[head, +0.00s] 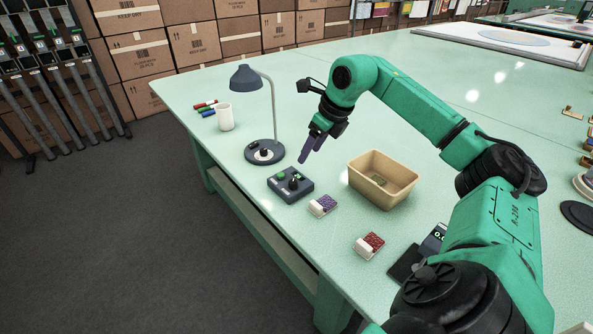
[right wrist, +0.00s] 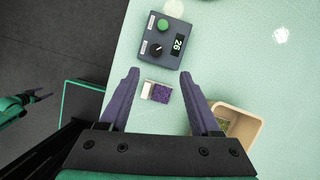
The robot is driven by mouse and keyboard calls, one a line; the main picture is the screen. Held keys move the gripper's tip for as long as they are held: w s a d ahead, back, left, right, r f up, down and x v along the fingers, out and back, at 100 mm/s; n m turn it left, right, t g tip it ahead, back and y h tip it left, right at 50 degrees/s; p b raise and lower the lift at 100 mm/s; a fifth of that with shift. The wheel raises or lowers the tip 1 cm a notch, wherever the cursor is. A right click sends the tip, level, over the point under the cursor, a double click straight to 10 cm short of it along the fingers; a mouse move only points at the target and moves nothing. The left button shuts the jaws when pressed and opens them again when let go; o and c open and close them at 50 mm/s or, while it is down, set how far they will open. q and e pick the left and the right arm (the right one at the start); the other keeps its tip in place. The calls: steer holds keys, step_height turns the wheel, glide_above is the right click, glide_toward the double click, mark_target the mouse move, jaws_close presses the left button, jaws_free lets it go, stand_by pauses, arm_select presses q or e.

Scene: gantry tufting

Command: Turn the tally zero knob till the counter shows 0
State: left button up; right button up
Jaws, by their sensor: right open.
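The tally counter (head: 290,186) is a dark grey box on the green table, near its left edge. In the right wrist view, the tally counter (right wrist: 150,66) has a green button (right wrist: 163,25), a black knob (right wrist: 156,50) with a white pointer line, and a display (right wrist: 178,43) that reads 26. My right gripper (head: 309,149) is open and empty above the table, close to the counter and not touching it. In the right wrist view its purple fingers (right wrist: 159,74) are spread apart, with the counter beyond their tips.
A white-and-purple block (head: 323,206) and a white-and-red block (head: 369,245) lie near the counter. A tan bin (head: 383,190) stands to the right. A dark scale-like device (head: 405,268) is nearer.

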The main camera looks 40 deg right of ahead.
mark_target(293, 181)
steer(key=x, duration=0.4)
steer(key=p+x, duration=0.1)
steer(key=x, duration=0.7)
steer(key=shift+s+a, duration=0.1)
steer(key=shift+a, duration=0.25)
steer(key=shift+a+f, duration=0.2)
steer(key=shift+f, duration=0.1)
arm_select(q)
steer(key=shift+s+a+r, duration=0.65)
steer(key=shift+s+a, duration=0.25)
arm_select(e)
steer(key=shift+f, duration=0.1)
arm_select(q)
steer(key=shift+s, duration=0.1)
arm_select(e)
steer(key=shift+d, duration=0.1)
steer(key=c, duration=1)
arm_select(q)
steer(key=shift+s+a, duration=0.25)
arm_select(e)
jaws_close()
